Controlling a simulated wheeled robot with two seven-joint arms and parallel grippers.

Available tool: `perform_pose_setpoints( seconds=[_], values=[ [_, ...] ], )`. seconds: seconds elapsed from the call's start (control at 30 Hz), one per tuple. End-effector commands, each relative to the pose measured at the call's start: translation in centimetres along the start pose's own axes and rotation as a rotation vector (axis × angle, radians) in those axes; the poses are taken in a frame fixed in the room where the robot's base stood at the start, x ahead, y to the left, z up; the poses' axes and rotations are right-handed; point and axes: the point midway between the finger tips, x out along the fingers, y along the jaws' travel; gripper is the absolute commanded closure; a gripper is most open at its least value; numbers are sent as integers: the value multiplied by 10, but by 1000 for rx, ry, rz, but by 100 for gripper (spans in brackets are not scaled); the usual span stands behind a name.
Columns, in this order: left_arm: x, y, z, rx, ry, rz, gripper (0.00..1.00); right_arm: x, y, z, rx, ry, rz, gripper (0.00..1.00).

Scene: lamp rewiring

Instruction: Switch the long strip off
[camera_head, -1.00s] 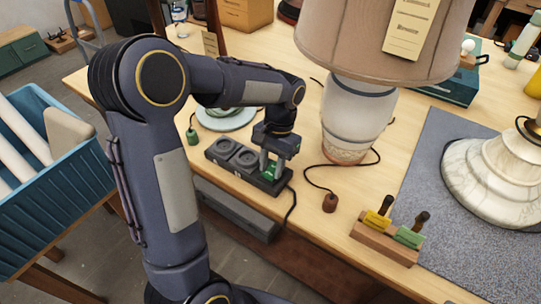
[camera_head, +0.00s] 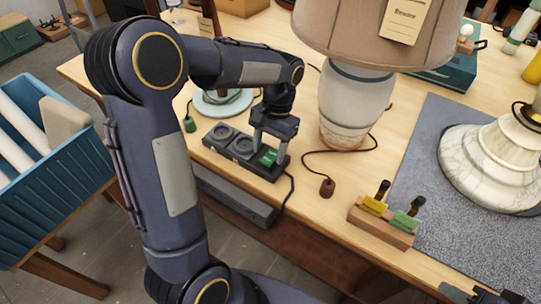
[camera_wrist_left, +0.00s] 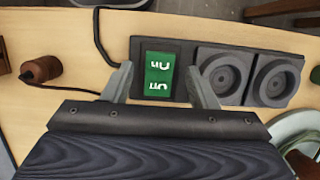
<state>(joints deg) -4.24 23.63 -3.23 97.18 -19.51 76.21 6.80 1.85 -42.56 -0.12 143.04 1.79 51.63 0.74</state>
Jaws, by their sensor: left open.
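The long strip (camera_head: 218,146) is a dark bar with two round sockets and a green rocker switch (camera_head: 268,157) at its right end, near the table's front edge. In the left wrist view, the strip (camera_wrist_left: 189,52) has its green switch (camera_wrist_left: 158,74) at the left, with white lettering; which way the rocker is tipped is unclear. My left gripper (camera_head: 270,145) is open above the switch end, pointing down. Its fingertips (camera_wrist_left: 160,85) lie either side of the switch in the wrist view; contact cannot be told. A dark part of my right gripper (camera_head: 488,296) shows at the bottom right edge.
A lamp with a white base (camera_head: 352,98) stands right behind the strip. A cord with a brown end piece (camera_head: 327,187) lies beside it. A wooden block (camera_head: 380,228) holds yellow and green pieces. A marble base (camera_head: 497,165) stands on a grey mat (camera_head: 420,150).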

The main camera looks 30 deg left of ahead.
Motion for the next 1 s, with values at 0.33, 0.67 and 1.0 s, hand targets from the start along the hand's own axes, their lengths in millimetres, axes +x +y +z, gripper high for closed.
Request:
perform_pose_setpoints(
  seconds=[0.33,0.67,1.0],
  values=[
    [-56,23,47,4,7,0,47,2,1,1,0,0,0,64],
    [-78,61,110,4,4,0,47,7,3,4,0,0,0,64],
    [-85,81,140,1,1,0,47,8,4,4,0,0,0,64]
  ],
)
